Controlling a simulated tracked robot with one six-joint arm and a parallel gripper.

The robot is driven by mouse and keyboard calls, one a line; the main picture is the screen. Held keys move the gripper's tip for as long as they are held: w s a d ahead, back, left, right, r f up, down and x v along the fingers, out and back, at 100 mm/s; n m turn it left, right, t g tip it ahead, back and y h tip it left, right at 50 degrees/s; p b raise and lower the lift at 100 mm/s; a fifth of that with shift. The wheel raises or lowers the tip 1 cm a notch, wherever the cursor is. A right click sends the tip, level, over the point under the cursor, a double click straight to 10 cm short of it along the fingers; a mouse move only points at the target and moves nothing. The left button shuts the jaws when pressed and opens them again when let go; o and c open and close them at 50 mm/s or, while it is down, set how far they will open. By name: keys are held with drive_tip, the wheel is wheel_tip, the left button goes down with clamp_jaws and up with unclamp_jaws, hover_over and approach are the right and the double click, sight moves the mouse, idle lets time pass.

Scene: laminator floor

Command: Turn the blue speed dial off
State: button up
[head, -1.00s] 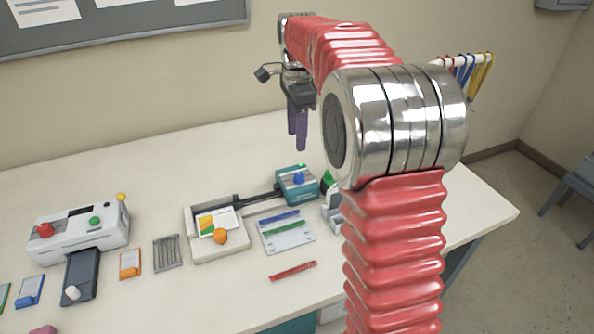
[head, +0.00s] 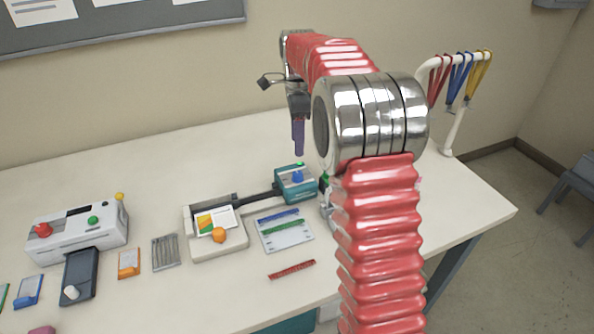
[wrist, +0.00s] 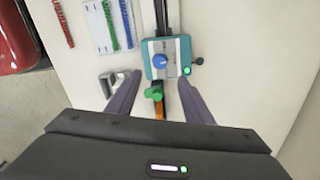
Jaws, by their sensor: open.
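The blue speed dial (head: 298,177) sits on top of a teal box (head: 283,188) toward the back right of the table. In the wrist view the dial (wrist: 160,59) lies on the box's pale face, beside a lit green light (wrist: 186,71). My gripper (head: 298,152) points down above the teal box, clear of it. In the wrist view its two purple fingers (wrist: 153,90) are apart with nothing held. The dial appears just beyond the fingertips, between their lines. A green knob (wrist: 154,93) with an orange part below it shows between the fingers.
A white tray with a card and an orange knob (head: 219,235) joins the teal box by a dark rail. Blue and green strips lie on a pale sheet (head: 290,239); a red strip (head: 292,269) is nearer. A white machine (head: 75,232) stands left. A lanyard stand (head: 451,128) is at right.

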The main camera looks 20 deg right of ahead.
sight(297, 173)
wheel_tip(297, 173, down, 12)
drive_tip(key=shift+r, duration=0.2)
drive_tip(key=shift+c, duration=0.2)
drive_tip(key=c, duration=0.9)
drive_tip(key=shift+a, duration=0.15)
drive_tip(key=shift+c, duration=0.5)
